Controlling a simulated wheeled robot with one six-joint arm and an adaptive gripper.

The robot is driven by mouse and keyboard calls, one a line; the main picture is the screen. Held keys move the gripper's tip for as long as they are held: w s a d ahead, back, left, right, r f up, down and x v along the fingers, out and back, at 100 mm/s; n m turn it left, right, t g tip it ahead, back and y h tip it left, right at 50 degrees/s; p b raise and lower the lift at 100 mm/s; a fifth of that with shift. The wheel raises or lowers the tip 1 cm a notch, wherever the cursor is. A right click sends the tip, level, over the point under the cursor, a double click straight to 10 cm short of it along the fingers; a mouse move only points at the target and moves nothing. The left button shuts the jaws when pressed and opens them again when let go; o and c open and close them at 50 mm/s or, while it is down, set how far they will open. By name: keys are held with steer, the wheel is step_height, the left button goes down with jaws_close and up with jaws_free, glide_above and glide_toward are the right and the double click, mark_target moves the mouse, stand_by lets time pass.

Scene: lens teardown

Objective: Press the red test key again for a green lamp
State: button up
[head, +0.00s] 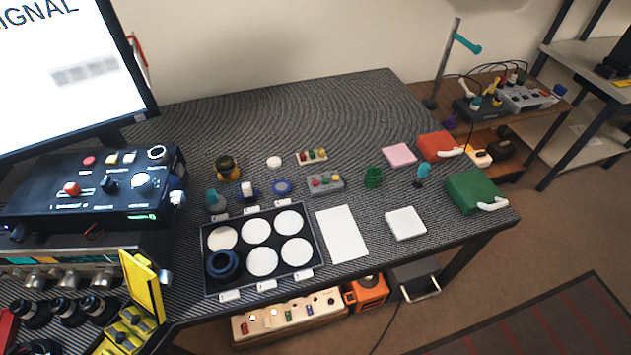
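A black console (95,195) stands at the left of the table under a bright screen. On it are a red key with a pale top (72,188) and a smaller round red button (89,161); I cannot tell which is the test key. A small green light (143,217) glows on the console's front edge, and a round white dial (142,181) sits above it. A grey box (325,183) with red and green buttons lies mid-table. My gripper is not in view.
A black tray (205,262) with white discs and a dark lens ring (222,264) lies on the table. A white sheet (342,234), a white pad (405,223) and a green box (476,192) lie to the right. A yellow open-lidded box (143,287) stands front left.

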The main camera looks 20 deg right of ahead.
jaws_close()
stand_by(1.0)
